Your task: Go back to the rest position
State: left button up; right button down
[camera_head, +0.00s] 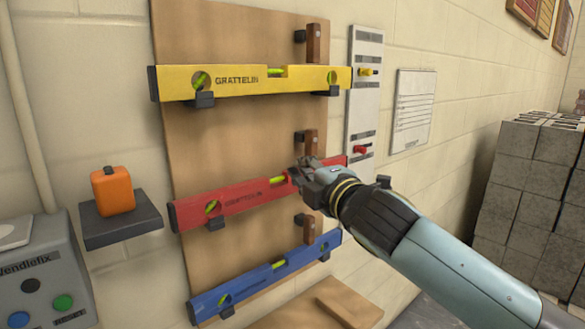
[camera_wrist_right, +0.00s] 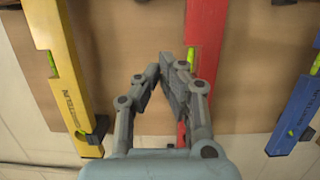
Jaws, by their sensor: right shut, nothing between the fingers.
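My right gripper (camera_head: 300,170) is in front of the right part of the red spirit level (camera_head: 240,199) in the head view and hides a piece of it. In the right wrist view the fingers of the gripper (camera_wrist_right: 162,72) are drawn together with nothing between them, close beside the red level (camera_wrist_right: 207,32). I cannot tell whether they touch it. The red level rests on black holders on a brown board (camera_head: 240,140). My left gripper is not in view.
A yellow level (camera_head: 225,92) hangs above and a blue level (camera_head: 262,278) below. At left are an orange box (camera_head: 112,190) on a dark shelf (camera_head: 125,228) and a grey machine (camera_head: 40,260). Grey blocks (camera_head: 525,190) are stacked at right.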

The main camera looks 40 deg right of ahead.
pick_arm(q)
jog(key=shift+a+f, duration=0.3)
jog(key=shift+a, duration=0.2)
pick_arm(e)
jog(key=shift+s+a, duration=0.15)
jog(key=shift+s, duration=0.6)
jog(key=shift+s+a, duration=0.1)
jog(key=shift+s, duration=0.65)
